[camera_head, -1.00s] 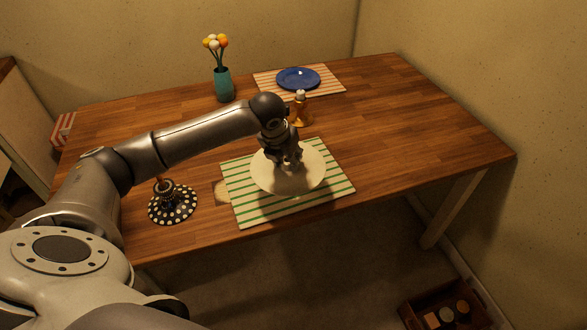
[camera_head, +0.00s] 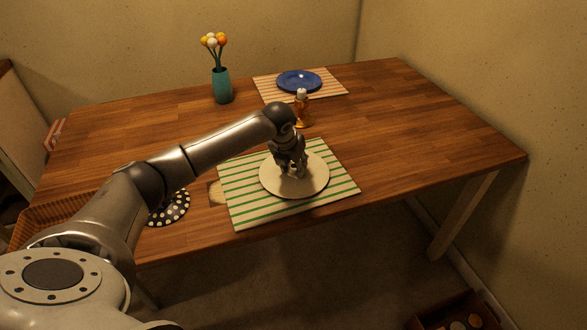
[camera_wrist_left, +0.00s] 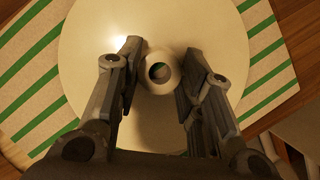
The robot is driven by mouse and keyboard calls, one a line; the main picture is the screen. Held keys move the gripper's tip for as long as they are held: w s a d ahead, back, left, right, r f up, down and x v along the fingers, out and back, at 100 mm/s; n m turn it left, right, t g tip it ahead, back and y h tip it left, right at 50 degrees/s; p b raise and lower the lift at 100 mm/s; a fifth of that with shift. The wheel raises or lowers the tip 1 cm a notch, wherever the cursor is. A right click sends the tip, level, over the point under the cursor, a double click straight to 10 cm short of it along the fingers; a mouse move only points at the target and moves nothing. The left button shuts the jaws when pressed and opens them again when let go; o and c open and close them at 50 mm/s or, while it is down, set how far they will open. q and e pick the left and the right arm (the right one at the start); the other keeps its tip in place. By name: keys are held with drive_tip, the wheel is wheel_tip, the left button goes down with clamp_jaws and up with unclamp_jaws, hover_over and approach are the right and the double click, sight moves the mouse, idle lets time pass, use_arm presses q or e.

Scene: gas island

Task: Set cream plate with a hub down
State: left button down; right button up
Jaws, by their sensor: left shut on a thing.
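The cream plate (camera_head: 312,186) is at the green-striped placemat (camera_head: 243,207) near the table's front edge. It looks level and lies on or very close to the mat. My left gripper (camera_head: 294,172) is over the plate's middle, pointing down. In the left wrist view the plate (camera_wrist_left: 85,45) fills most of the picture, and its round hub (camera_wrist_left: 160,72) with a hole sits between the two fingers of the left gripper (camera_wrist_left: 160,78). The gripper is shut on the hub. My right gripper does not show.
A blue plate (camera_head: 299,82) lies on a red-striped mat at the back. An amber pepper-mill-like item (camera_head: 301,112) stands behind my gripper. A teal vase (camera_head: 222,87) with flowers stands back left. A black polka-dot plate (camera_head: 172,208) is partly behind my arm. The table's right side is clear.

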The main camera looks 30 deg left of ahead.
use_arm(q)
drive_tip(key=shift+r, duration=0.1)
drive_tip(key=c, duration=1)
unclamp_jaws()
drive_tip(key=shift+f, duration=0.2)
